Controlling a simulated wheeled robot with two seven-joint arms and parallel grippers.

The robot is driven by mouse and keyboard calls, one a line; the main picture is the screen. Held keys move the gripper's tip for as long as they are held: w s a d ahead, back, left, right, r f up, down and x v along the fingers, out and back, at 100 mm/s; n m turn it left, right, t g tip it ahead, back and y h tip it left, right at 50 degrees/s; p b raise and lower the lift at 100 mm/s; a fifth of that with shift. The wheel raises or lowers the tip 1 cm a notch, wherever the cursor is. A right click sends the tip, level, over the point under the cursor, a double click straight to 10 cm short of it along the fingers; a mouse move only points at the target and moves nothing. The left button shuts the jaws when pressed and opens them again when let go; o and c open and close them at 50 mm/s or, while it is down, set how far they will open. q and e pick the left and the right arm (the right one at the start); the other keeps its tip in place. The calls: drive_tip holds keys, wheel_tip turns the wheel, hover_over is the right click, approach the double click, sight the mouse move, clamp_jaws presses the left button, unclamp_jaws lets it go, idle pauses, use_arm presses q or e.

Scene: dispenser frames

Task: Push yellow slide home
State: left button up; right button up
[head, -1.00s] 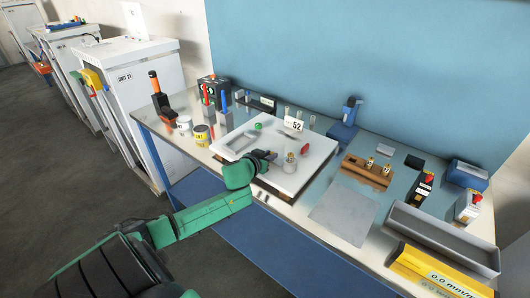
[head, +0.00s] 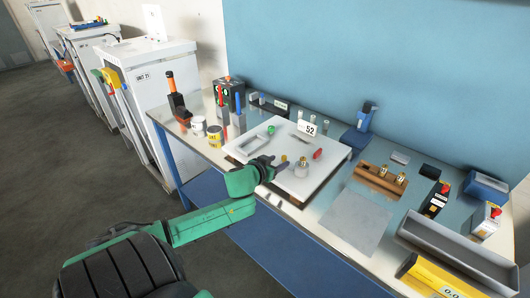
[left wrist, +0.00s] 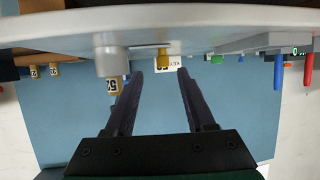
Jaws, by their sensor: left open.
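A white plate (head: 300,184) lies on the workbench, with a green ring, a red piece and a small brass-coloured knob (head: 302,168) on it. My left gripper (head: 274,161) reaches over the plate's front part, close to a thin peg (head: 284,159). In the left wrist view the gripper (left wrist: 160,74) is open, with a small yellow peg (left wrist: 162,58) between its fingertips, not gripped. A grey cylinder with a yellowish tip (left wrist: 112,65) is left of the fingers. I cannot tell surely which part is the yellow slide. My right gripper is not in view.
A wooden block with brass fittings (head: 380,180), a grey mat (head: 356,220) and an open grey tray (head: 455,250) are to the right. Cans (head: 215,136) and upright red and blue tools stand on the left.

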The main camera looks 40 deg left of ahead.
use_arm(q)
drive_tip(key=v, duration=1)
drive_tip(key=shift+s, duration=0.15)
drive_tip(key=shift+d, duration=0.1)
